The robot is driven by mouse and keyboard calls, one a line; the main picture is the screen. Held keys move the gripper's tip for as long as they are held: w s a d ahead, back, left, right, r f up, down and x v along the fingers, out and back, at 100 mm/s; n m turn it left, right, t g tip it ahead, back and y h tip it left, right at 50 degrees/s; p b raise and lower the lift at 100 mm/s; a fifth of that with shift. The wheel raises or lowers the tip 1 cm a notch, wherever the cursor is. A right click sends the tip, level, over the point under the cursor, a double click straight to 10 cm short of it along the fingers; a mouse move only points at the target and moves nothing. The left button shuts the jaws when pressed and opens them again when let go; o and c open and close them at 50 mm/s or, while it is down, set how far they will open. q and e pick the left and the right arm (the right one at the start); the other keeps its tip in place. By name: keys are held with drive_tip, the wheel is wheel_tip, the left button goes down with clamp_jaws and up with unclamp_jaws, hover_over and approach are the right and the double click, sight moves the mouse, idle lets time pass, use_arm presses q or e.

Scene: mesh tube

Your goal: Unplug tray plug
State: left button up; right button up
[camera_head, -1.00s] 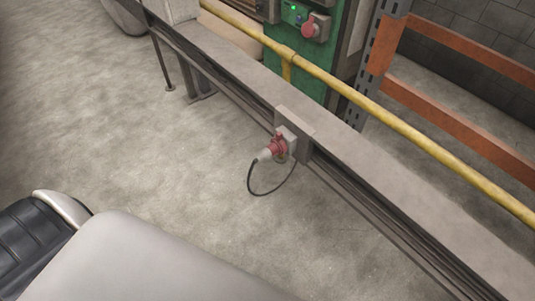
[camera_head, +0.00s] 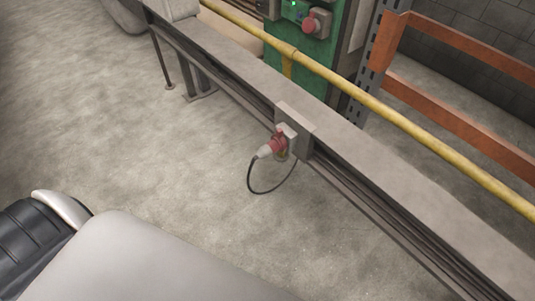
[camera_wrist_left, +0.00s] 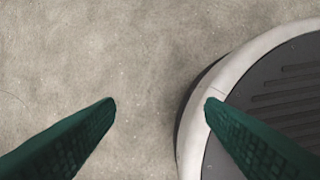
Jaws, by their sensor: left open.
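A red and white plug (camera_head: 268,149) sits in a socket box (camera_head: 289,139) on the near side of a grey metal rail (camera_head: 345,139). A black cable (camera_head: 252,183) loops down from the plug and back up under the box. My left gripper (camera_wrist_left: 160,104) shows only in the left wrist view. It is open and empty, its two green fingers apart above the concrete floor, far from the plug as that view shows none of it. My right gripper is not in view.
A yellow pipe (camera_head: 375,99) runs along behind the rail. A green control cabinet (camera_head: 309,50) with a red button (camera_head: 310,25) stands behind it. Orange beams (camera_head: 450,121) are at the right. The concrete floor (camera_head: 150,150) before the rail is clear.

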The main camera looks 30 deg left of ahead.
use_arm(q)
drive_tip(key=w+a+r+t+b, duration=0.1)
drive_tip(key=w+a+t+b, duration=0.15)
drive_tip(key=w, duration=0.55)
drive_tip(key=w+a+r+t+b, duration=0.2)
drive_tip(key=w+a, duration=0.1)
drive_tip(key=w, duration=0.6)
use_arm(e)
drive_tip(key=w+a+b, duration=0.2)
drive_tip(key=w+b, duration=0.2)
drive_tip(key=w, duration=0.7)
use_arm(q)
drive_tip(key=m+t+h+b, duration=0.2)
drive_tip(key=t+h+b, duration=0.5)
drive_tip(key=t, duration=0.2)
approach(262, 152)
drive_tip(key=w+f, duration=0.2)
drive_tip(key=w, duration=0.2)
drive_tip(key=shift+w+d+r+m, duration=0.1)
drive_tip(key=shift+d+r+m, duration=0.2)
drive_tip(key=shift+d, duration=0.3)
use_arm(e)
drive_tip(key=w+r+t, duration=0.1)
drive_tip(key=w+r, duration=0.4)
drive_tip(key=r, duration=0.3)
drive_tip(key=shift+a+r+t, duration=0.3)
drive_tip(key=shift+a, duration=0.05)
